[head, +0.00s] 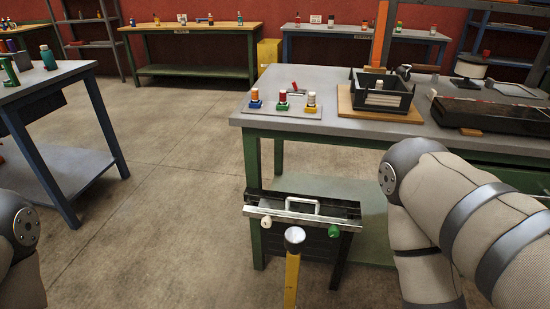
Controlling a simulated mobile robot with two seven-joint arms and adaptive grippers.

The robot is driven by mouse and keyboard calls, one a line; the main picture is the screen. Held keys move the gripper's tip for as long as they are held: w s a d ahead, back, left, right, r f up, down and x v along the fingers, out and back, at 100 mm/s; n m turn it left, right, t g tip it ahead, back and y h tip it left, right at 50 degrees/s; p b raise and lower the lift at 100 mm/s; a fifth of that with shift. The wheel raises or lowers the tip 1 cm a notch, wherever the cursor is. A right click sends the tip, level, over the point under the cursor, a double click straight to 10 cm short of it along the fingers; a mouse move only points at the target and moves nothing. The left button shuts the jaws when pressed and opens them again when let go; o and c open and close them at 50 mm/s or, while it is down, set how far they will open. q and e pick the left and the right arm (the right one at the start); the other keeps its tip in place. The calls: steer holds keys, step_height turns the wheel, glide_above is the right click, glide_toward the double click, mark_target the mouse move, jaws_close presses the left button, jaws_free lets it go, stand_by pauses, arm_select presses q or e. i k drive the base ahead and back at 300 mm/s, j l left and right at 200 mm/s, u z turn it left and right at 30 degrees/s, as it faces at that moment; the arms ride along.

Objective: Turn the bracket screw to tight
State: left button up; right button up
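A dark box-like unit (330,243) stands at the front of the green-framed workbench. A metal bar (308,213) with a pale handle (302,204) lies across its top. A whitish knob (266,221) sits at its left and a green knob (334,231) at its right. I cannot tell which part is the bracket screw or how tight it is. A yellow shaft with a round metal head (294,236) stands in front of the unit. My arm links show at the left edge and right side, but neither gripper is in view.
The grey workbench top (230,119) holds a plate (283,113) with small coloured-capped items, a black open tray (383,95) and a long dark case (490,114). A blue-framed table (45,82) stands left. Open concrete floor (170,190) lies between the tables.

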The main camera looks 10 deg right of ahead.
mark_target(333, 231)
steer(key=i+z, duration=0.1)
steer(key=z, duration=0.3)
steer(key=i+z, duration=0.15)
steer(key=z, duration=0.2)
steer(key=i+j+z, duration=0.1)
steer(key=z, duration=0.3)
steer(key=i+j+z, duration=0.1)
steer(key=z, duration=0.25)
